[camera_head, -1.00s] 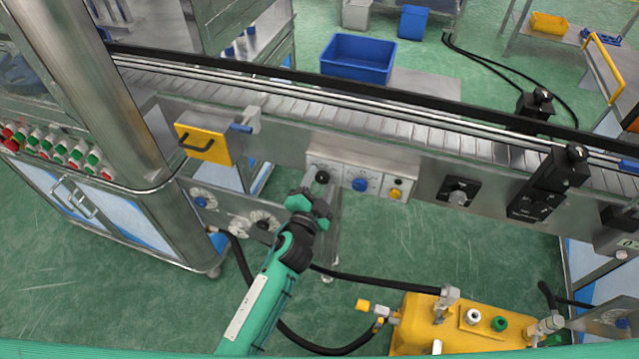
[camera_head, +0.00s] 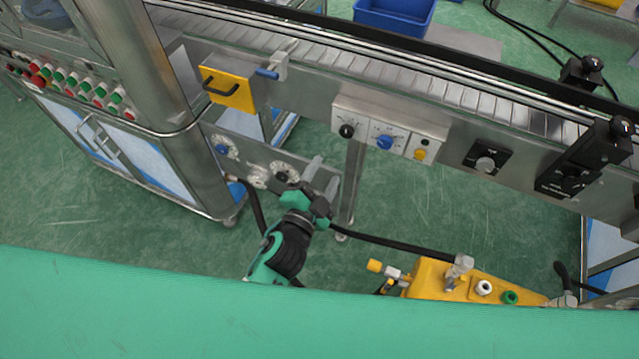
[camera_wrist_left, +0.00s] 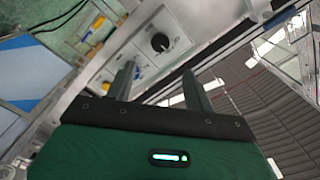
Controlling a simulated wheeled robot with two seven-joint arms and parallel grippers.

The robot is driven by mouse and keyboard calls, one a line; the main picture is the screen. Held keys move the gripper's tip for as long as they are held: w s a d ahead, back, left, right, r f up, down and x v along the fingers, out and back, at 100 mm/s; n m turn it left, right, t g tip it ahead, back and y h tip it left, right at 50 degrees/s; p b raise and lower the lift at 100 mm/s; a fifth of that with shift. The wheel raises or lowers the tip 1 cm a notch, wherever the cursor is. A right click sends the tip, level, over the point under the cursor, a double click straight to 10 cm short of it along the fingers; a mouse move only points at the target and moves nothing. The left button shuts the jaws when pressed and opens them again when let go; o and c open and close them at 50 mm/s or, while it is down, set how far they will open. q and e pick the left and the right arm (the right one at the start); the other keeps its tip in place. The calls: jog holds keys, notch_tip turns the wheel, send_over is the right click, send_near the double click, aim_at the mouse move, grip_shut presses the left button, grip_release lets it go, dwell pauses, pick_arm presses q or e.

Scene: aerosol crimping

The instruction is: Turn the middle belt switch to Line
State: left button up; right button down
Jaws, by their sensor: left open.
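On the belt's side, a pale panel (camera_head: 428,133) carries a black knob (camera_head: 346,131), a blue knob (camera_head: 384,142) and a yellow knob (camera_head: 420,154) in a row. Which one the task calls the middle belt switch is not readable, and neither are the labels. My left gripper (camera_head: 321,176) is open and empty, below and left of the black knob, apart from the panel. In the left wrist view, a black knob (camera_wrist_left: 160,42) shows beyond the spread fingers (camera_wrist_left: 158,75). My right gripper is not in view.
A lower panel carries another blue knob (camera_head: 221,149) and dials. A black switch plate (camera_head: 487,157) and a black boxed unit (camera_head: 572,178) sit further right. A yellow handled plate (camera_head: 228,89) hangs at left. A yellow machine (camera_head: 430,278) stands on the floor below.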

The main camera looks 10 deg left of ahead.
pick_arm(q)
jog(key=shift+v, duration=0.95)
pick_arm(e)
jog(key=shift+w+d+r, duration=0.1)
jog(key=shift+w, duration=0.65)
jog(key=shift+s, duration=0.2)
